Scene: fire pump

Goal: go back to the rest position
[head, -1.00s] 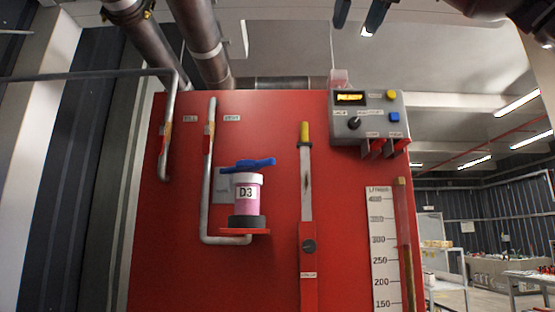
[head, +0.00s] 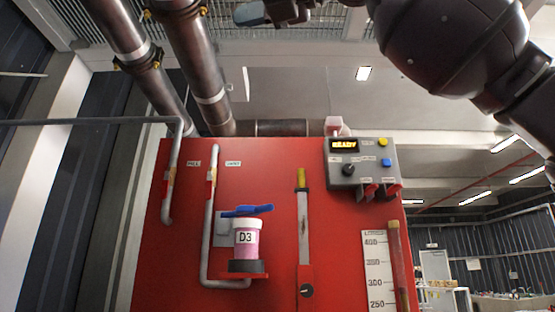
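My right arm comes in from the upper right, and its gripper (head: 265,14) is at the top edge, above the red pump cabinet and clear of it. The gripper is partly cut off and seen from the side, so I cannot tell whether it is open or shut. My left gripper is out of view. The red cabinet (head: 275,190) carries a canister labelled D3 (head: 246,245), pink and white, upright on a small red shelf, with a blue handle (head: 246,211) above it. A control box (head: 361,163) with a display reading READY sits at its upper right.
A yellow-topped lever (head: 302,205) and a numbered scale (head: 376,270) are on the cabinet front. Grey pipes (head: 200,70) run down from the ceiling behind it. A rail (head: 90,121) crosses at the left. Room with tables opens at the right.

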